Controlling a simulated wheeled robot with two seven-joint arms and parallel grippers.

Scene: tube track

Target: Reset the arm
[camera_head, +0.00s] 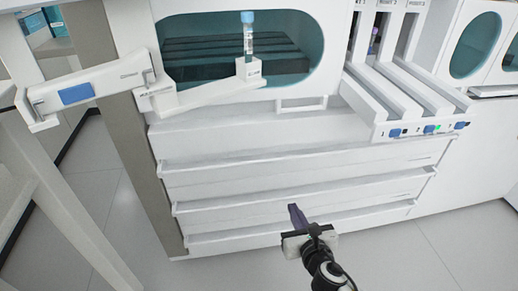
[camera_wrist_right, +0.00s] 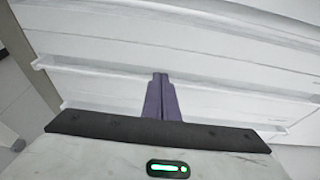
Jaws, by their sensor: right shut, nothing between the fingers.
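My right gripper (camera_head: 293,211) shows at the bottom of the head view, in front of the white drawer fronts. Its purple fingers are together with nothing between them. The right wrist view also shows the closed fingers (camera_wrist_right: 160,80), pointing at the white panels. They look apart from the drawers, though the exact gap is hard to tell. My left gripper is not in either view.
A white machine (camera_head: 300,150) with ledged drawer fronts fills the middle. A blue-capped tube (camera_head: 248,35) stands upright in a small white holder (camera_head: 249,70) before a dark window. White track lanes (camera_head: 425,95) jut out at right. Floor (camera_head: 455,240) is clear at lower right.

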